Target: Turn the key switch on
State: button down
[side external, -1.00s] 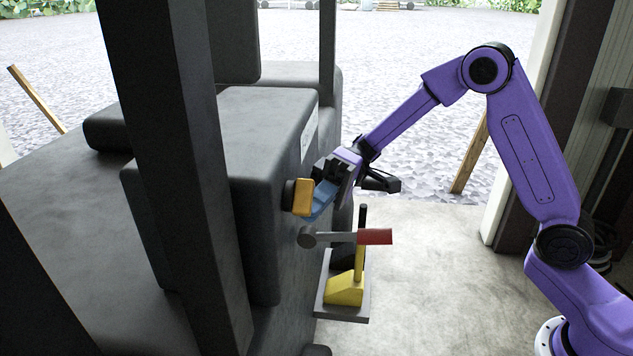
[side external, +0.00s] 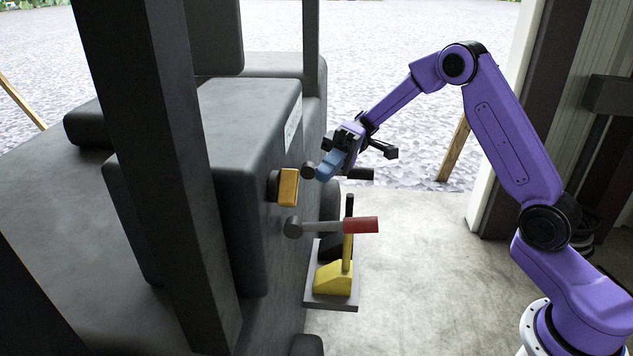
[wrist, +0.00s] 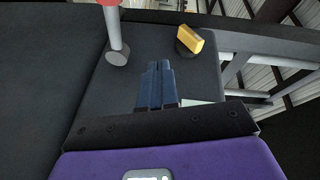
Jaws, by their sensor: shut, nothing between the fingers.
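The key switch appears to be the orange-yellow knob (side external: 289,187) on a dark round base, on the side face of the dark grey housing. In the wrist view the knob (wrist: 190,40) is a yellow bar lying slanted, up and right of my fingertips. My gripper (side external: 324,171) has blue fingers, closed together and empty. It is to the right of the knob and slightly above it, with a gap between. In the wrist view my gripper (wrist: 159,66) points toward the housing face, clear of the knob.
A red-handled lever (side external: 361,225) sticks out below the knob. A yellow lever on a yellow block (side external: 333,277) stands lower. A dark bar end (side external: 360,174) shows behind my gripper, partly hidden. A dark post (side external: 150,150) stands at left.

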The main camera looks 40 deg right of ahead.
jog(key=c, duration=1.5)
grip_release()
jog(key=shift+w+d+r, duration=0.1)
jog(key=shift+d, duration=0.2)
jog(key=o, duration=0.4)
jog(key=shift+d+r, duration=0.1)
jog(key=shift+r, duration=0.25)
notch_tip(320, 180, up, 14)
jog(key=w+d+f+t+h, duration=0.1)
jog(key=d+f+t+h, duration=0.7)
jog(key=d+f+h, duration=0.45)
jog(key=w+d+r+n+t+h, duration=0.3)
jog(key=w+d+r+n+t, duration=0.2)
jog(key=d+r+n+t, duration=0.4)
jog(key=s+a+r+n+t+y, duration=0.3)
jog(key=s+a+r+n+y, duration=0.2)
jog(key=s+a+n+y, duration=0.65)
jog(key=s+a+f+n+g+y, duration=0.2)
jog(key=s+a+n+g, duration=0.4)
jog(key=s+n, duration=0.35)
send_near(285, 187)
jog(key=shift+n, duration=0.4)
jog(key=x, duration=0.7)
jog(key=shift+w+d+f, duration=0.2)
jog(key=shift+w, duration=0.05)
